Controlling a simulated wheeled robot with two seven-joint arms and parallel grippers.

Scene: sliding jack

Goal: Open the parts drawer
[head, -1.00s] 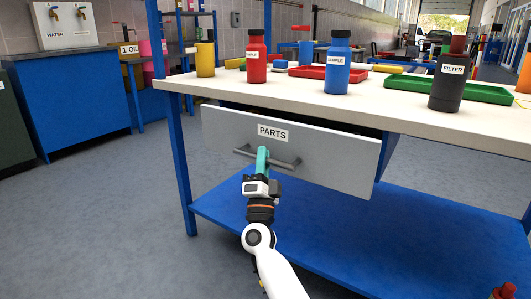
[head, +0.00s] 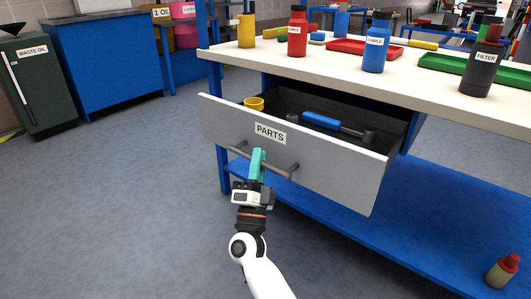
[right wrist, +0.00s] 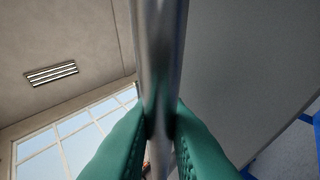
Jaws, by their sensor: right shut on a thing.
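The parts drawer (head: 330,175) has a light grey front with a PARTS label and is pulled well out from under the bench top. Inside its dark tray are a yellow cylindrical thing (head: 254,104) and a blue-handled tool (head: 335,124). My right gripper (head: 257,160), with teal fingers, is shut on the grey bar handle (head: 284,171) near its middle. In the right wrist view the two green fingers press on both sides of the metal handle bar (right wrist: 160,65). My left gripper is not in view.
The bench's white top (head: 416,82) bears bottles, including the FILTER bottle (head: 482,70), and red and green trays. A blue lower shelf (head: 420,215) lies beneath, with a red-capped bottle (head: 503,270) on it. The floor at left is clear.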

